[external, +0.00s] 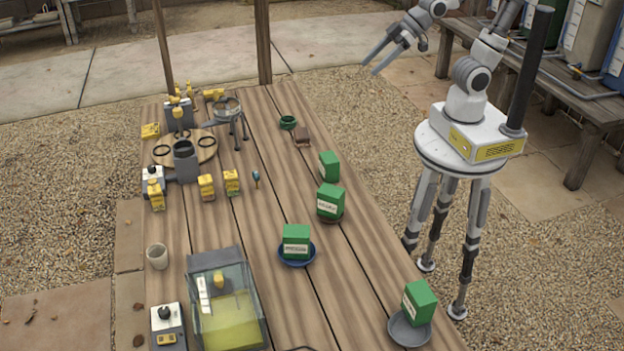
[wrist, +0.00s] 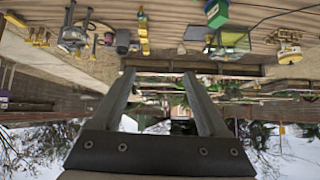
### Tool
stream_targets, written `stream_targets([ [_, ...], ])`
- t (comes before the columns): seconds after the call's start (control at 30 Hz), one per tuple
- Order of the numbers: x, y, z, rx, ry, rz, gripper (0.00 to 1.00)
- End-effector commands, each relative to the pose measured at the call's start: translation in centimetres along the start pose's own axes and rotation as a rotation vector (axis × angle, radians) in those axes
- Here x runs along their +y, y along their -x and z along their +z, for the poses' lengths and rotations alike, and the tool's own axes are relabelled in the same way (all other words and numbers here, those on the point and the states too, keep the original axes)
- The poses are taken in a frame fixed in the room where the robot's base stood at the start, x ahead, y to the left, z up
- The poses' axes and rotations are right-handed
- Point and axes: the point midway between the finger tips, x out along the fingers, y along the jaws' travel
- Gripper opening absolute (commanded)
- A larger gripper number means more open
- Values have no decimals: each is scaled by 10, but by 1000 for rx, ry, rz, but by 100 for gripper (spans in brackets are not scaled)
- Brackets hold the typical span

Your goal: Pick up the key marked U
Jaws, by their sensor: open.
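I cannot make out a key marked U in either view; no such letter is readable. A small blue item with a thin stem (external: 256,178) lies on the table, too small to identify. Several yellow blocks, such as this one (external: 207,186), stand near it, their markings unreadable. My gripper (external: 371,67) is open and empty, high up beyond the table's far right side, apart from everything on it. In the wrist view my gripper (wrist: 159,73) shows two spread fingers with nothing between them, and the scene appears upside down.
The wooden table (external: 262,220) carries green boxes (external: 330,201), some on dishes such as a blue one (external: 297,256). A glass tank (external: 225,305) with yellow contents stands near front. A round wooden board (external: 205,147) holds dark rings. Bare planks lie mid-table.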

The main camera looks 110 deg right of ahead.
Motion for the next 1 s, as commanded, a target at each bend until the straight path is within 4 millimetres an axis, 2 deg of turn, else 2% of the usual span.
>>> stream_targets([
  [0.03, -2, -9, -21, 41, -8, -2, 78],
  [0.1, -2, -31, -38, 102, -7, -1, 78],
  [0.17, 3, -54, -43, 135, 9, 7, 78],
  [0.23, 13, -83, -39, 154, 44, 21, 78],
  [0.5, 57, -193, 3, 168, 177, 23, 78],
  [0.7, 82, -262, 45, 207, 221, -36, 78],
  [0.9, 102, -316, 87, 289, 208, -113, 78],
  [1.0, 109, -333, 102, 342, 187, -145, 78],
])
